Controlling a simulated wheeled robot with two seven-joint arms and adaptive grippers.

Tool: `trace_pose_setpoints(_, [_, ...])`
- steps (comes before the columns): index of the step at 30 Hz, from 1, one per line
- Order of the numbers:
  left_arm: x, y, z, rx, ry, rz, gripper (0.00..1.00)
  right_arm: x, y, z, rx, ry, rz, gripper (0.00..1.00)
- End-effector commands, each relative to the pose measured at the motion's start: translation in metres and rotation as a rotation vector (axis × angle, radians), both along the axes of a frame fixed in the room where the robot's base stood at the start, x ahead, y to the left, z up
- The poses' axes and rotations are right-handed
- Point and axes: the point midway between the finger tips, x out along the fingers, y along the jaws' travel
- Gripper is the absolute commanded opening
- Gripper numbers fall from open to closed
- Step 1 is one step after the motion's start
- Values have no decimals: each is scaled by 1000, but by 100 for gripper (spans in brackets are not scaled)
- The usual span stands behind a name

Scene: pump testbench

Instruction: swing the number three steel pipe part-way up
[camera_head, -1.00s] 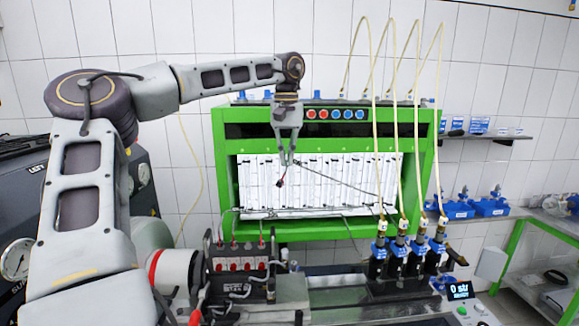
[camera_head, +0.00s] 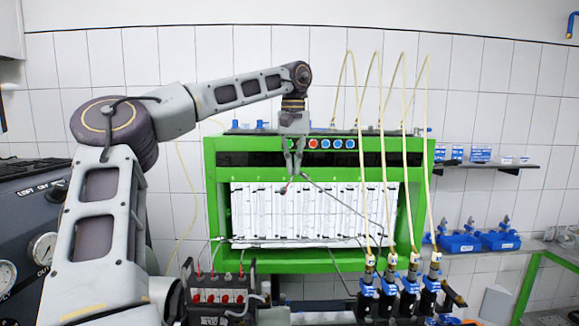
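My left gripper (camera_head: 294,168) points down in front of the white panel of the green test bench (camera_head: 300,265). Its fingers are closed around the upper end of a thin grey steel pipe (camera_head: 340,206). The pipe slopes down to the right from the fingers towards the injectors. A short bent end with a reddish tip (camera_head: 284,189) sticks out below left of the fingers. No number on the pipe is readable. A second grey pipe (camera_head: 340,278) hangs lower and is apart from the gripper. My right gripper is out of view.
Several injectors (camera_head: 409,297) with blue collars and tall yellowish hoses (camera_head: 408,150) stand at the right of the pipe. A block with red-tipped ports (camera_head: 222,296) is at lower left. Blue parts (camera_head: 461,242) lie on the right shelf.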

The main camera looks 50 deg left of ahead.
Motion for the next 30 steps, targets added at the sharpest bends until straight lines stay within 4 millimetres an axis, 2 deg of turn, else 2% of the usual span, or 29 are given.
trace_pose_setpoints(1, [3, -5, -11, -13, 14, -8, 0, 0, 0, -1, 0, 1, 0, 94])
trace_pose_setpoints(8, [3, -5, -11, -13, 16, -7, 0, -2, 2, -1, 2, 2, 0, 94])
trace_pose_setpoints(9, [3, -5, -11, -13, 16, -7, 9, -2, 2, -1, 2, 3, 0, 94])
trace_pose_setpoints(14, [3, -5, -10, -12, 14, -8, 28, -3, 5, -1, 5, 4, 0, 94])
trace_pose_setpoints(30, [1, -3, -5, -7, 9, -7, 28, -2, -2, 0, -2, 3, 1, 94])
